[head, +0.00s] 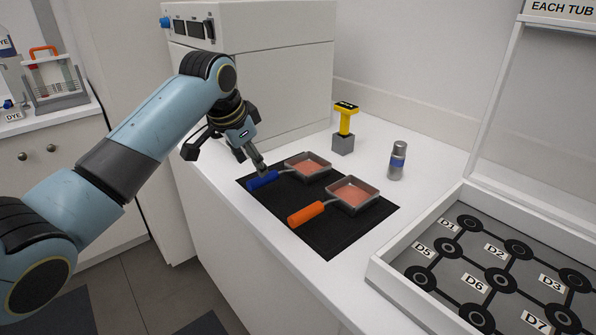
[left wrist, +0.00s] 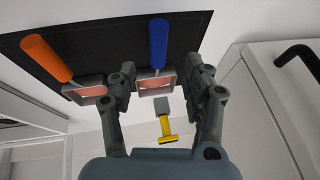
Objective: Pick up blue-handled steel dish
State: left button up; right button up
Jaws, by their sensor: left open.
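The blue-handled steel dish (head: 326,174) lies on a black mat (head: 336,238), with reddish powder in its square pan. Its blue handle (head: 263,181) points toward the left. My left gripper (head: 252,162) is open and empty, with its fingertips just by the blue handle. In the left wrist view, the blue handle (left wrist: 158,42) shows between the two fingers, slightly beyond the tips (left wrist: 165,72). I cannot tell whether a finger touches it. The pan also shows between the fingers there. My right gripper is not in view.
An orange-handled dish (head: 375,197) lies beside it on the same mat. A yellow-handled stamp (head: 344,125) and a grey jar with a blue band (head: 397,160) stand behind. A white oven-like box (head: 270,95) is close behind my gripper. A labelled tray (head: 447,261) is at right.

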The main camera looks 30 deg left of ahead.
aim_at(264, 180)
pick_arm(q)
jog(key=x, duration=0.8)
jog(key=shift+w+d+f, duration=0.1)
jog(key=shift+f, duration=0.15)
jog(key=shift+c, duration=0.2)
grip_shut()
